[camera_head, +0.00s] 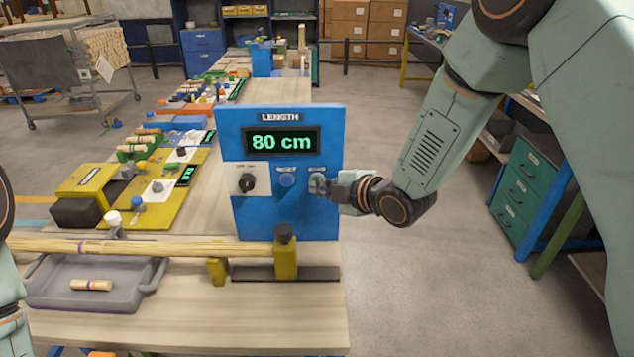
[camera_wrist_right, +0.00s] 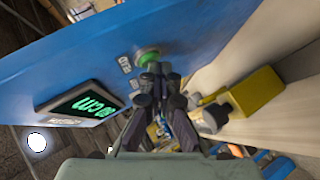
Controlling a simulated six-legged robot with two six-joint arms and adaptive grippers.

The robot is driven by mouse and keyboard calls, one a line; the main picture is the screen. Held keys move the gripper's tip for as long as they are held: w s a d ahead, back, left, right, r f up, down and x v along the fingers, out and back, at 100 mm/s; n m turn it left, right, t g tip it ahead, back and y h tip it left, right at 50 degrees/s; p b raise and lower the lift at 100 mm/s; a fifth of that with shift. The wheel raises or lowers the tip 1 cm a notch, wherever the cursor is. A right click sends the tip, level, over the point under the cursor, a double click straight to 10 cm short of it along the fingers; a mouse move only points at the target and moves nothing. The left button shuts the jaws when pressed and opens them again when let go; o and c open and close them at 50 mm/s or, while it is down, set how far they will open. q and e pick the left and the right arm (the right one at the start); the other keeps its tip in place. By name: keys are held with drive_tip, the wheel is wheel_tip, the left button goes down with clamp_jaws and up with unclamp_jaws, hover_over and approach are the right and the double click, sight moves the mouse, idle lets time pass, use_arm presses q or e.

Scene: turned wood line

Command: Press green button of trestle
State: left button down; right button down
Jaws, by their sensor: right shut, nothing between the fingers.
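A blue panel (camera_head: 230,140) stands on the wooden bench, with a display (camera_head: 281,142) reading "80 cm" under the word LENGTH. Below it are a black knob (camera_head: 248,183) and a blue button (camera_head: 287,179). The green button (camera_wrist_right: 148,56) shows in the right wrist view; in the head view my fingers largely cover its place. My right gripper (camera_head: 320,185) is shut and empty, its tips at the panel's right side. In the right wrist view its fingertips (camera_wrist_right: 155,70) are right by the green button; I cannot tell whether they touch it.
A long wooden rod (camera_head: 150,247) lies across the bench front, by a yellow stop post (camera_head: 286,258). A grey tray (camera_head: 60,295) holds a short turned piece (camera_head: 91,285). A yellow control unit (camera_head: 160,213) is left of the panel. Open floor lies to the right.

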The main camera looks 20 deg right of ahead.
idle(0.4)
drive_tip(key=shift+s+a, duration=0.2)
drive_tip(key=shift+s, duration=0.55)
drive_tip(key=shift+s+a, duration=0.25)
drive_tip(key=shift+s, duration=0.55)
drive_tip(key=shift+s+a, duration=0.2)
drive_tip(key=shift+s, duration=0.55)
drive_tip(key=shift+s+a, duration=0.25)
drive_tip(key=shift+s, duration=0.55)
